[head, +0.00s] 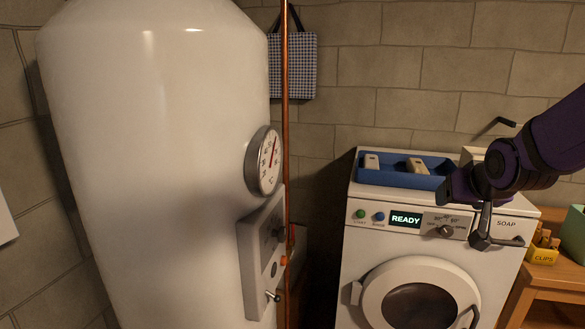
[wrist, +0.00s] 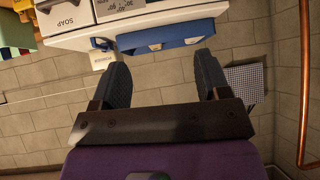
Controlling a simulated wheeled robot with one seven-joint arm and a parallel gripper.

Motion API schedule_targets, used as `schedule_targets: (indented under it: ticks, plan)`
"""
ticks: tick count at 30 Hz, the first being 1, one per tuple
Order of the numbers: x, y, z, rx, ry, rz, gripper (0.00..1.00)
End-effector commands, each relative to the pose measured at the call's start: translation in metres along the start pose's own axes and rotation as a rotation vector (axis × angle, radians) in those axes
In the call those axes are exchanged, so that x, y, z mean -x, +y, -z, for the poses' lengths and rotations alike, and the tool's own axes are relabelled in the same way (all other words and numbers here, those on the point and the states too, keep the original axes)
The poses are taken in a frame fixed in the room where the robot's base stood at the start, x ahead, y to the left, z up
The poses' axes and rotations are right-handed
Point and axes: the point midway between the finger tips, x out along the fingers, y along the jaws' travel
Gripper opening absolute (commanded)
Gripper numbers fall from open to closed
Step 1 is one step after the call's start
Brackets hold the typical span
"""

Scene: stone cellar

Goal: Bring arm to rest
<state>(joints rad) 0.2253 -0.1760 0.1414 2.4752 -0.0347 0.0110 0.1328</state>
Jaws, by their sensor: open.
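My gripper (wrist: 162,62) is open in the wrist view, its two dark fingers wide apart with nothing between them. The wrist view is upside down, with the washing machine at the top and the block wall behind the fingers. In the head view my purple arm reaches in from the right edge. Its dark end is in front of the right part of the washing machine (head: 360,235), near the soap drawer and dial. The fingers are hard to make out there, and I cannot tell whether the end touches the machine.
A blue tray (head: 386,178) with pale pieces sits on the machine. A white boiler (head: 160,150) with a gauge (head: 268,162) fills the left, beside a copper pipe (head: 285,110). A checkered bag (head: 292,66) hangs behind. A yellow clips box (head: 543,255) stands at right.

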Motion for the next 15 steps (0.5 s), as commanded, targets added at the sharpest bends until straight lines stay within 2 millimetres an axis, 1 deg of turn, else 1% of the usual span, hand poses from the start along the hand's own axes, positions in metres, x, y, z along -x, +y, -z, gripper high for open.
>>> schedule_targets:
  ticks: [1, 8, 9, 15]
  plan:
    - [0.018, -0.003, -0.002, 0.013, -0.015, -0.001, 0.69]
    - [0.088, -0.009, -0.028, 0.065, -0.134, -0.002, 0.69]
    - [0.101, -0.009, -0.034, 0.072, -0.156, 0.0, 0.69]
    - [0.159, -0.009, -0.068, 0.11, -0.26, 0.021, 0.69]
